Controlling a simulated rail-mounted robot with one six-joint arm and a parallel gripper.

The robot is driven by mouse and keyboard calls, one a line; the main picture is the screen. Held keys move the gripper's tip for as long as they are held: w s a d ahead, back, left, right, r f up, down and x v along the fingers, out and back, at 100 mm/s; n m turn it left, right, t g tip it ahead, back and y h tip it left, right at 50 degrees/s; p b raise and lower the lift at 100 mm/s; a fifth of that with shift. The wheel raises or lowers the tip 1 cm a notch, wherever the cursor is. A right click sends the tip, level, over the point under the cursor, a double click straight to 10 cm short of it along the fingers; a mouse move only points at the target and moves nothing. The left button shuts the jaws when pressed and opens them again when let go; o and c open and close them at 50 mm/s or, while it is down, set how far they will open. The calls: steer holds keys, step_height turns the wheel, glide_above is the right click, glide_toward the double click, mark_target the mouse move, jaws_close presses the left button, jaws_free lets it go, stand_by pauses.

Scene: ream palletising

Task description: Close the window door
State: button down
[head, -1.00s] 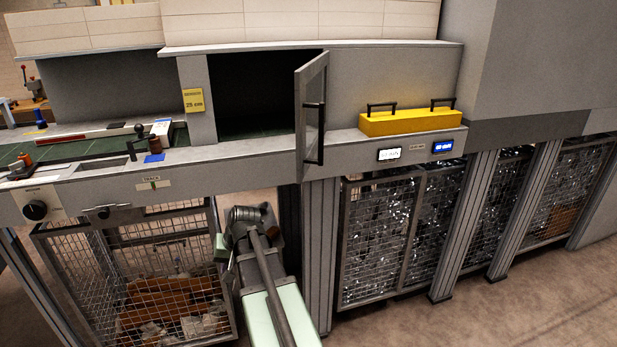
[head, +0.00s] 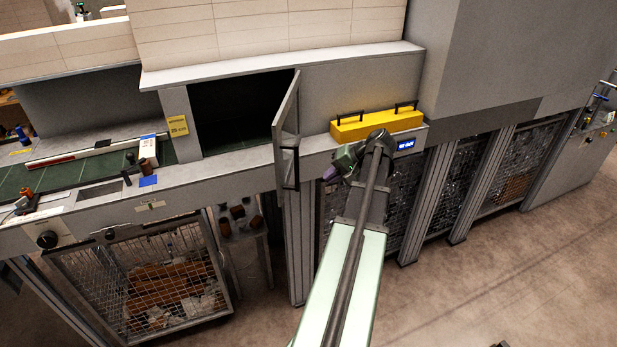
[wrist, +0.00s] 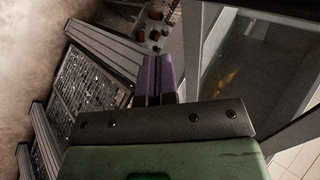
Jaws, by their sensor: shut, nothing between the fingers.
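The window door (head: 287,120) is a grey-framed panel that stands swung open at the right side of the dark opening (head: 235,105). Its dark handle (head: 288,165) shows low on the door, on its right face. My gripper (head: 330,173) is just right of the door at about handle height, its purple fingers toward the door. In the wrist view the purple fingers (wrist: 158,75) are together with nothing between them. The door's glass (wrist: 250,60) and frame fill the right of that view. I cannot tell whether the fingers touch the door.
A yellow box (head: 375,126) with two black handles sits on the ledge right of the door, behind my arm. Wire cages (head: 165,280) and grey posts (head: 297,240) stand below the ledge. The floor (head: 480,280) at the right is clear.

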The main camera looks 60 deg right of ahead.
steer(key=b+x, duration=0.2)
steer(key=x, duration=0.2)
steer(key=w+r+b+x, duration=0.1)
steer(key=b+x, duration=0.1)
steer(key=x, duration=0.2)
steer(key=r+b+x, duration=0.1)
steer(key=b+x, duration=0.1)
steer(key=x, duration=0.2)
steer(key=shift+w+a+f, duration=0.2)
steer(key=shift+w+a, duration=0.3)
